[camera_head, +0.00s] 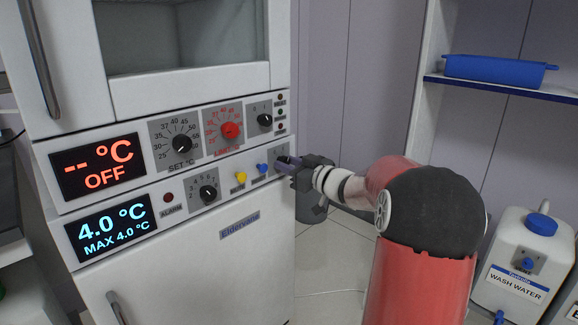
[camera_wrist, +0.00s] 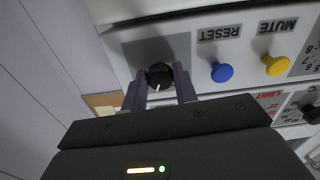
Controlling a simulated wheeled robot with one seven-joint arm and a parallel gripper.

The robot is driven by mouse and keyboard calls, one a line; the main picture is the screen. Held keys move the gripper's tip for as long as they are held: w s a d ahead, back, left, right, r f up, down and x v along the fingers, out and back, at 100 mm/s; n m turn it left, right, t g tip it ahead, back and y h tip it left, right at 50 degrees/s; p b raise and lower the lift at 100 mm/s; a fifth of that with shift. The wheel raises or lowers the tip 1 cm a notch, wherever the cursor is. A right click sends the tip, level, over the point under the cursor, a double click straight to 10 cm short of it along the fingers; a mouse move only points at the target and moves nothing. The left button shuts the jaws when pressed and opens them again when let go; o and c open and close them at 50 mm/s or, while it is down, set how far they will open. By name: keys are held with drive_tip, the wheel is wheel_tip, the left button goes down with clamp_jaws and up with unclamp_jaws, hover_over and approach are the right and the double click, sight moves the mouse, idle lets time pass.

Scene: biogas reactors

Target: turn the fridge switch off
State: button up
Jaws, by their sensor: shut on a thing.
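The fridge switch is a black rotary knob (camera_wrist: 160,75) with a white pointer mark, at the end of the lower control panel beside the blue RESET button. My gripper (camera_wrist: 161,88) has its two fingers on either side of this knob and is shut on it. The fridge display (camera_head: 110,228) is lit cyan and reads 4.0 °C, MAX 4.0 °C. The knob's position labels cannot be read.
A blue button (camera_head: 262,168) and a yellow button (camera_head: 240,177) sit close to the left of my gripper. Above are the red OFF display (camera_head: 97,167), a red limit dial (camera_head: 230,130) and a small black switch (camera_head: 265,119). A wash water container (camera_head: 520,265) stands at right.

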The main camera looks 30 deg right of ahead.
drive_tip(key=n+b, duration=0.6)
drive_tip(key=n, duration=0.4)
drive_tip(key=shift+n+b, duration=0.35)
drive_tip(key=shift+n, duration=0.35)
drive_tip(key=o, duration=1)
drive_tip(key=shift+c, duration=0.2)
drive_tip(key=v, duration=0.7)
drive_tip(key=shift+s+d, duration=0.15)
drive_tip(key=shift+s, duration=0.2)
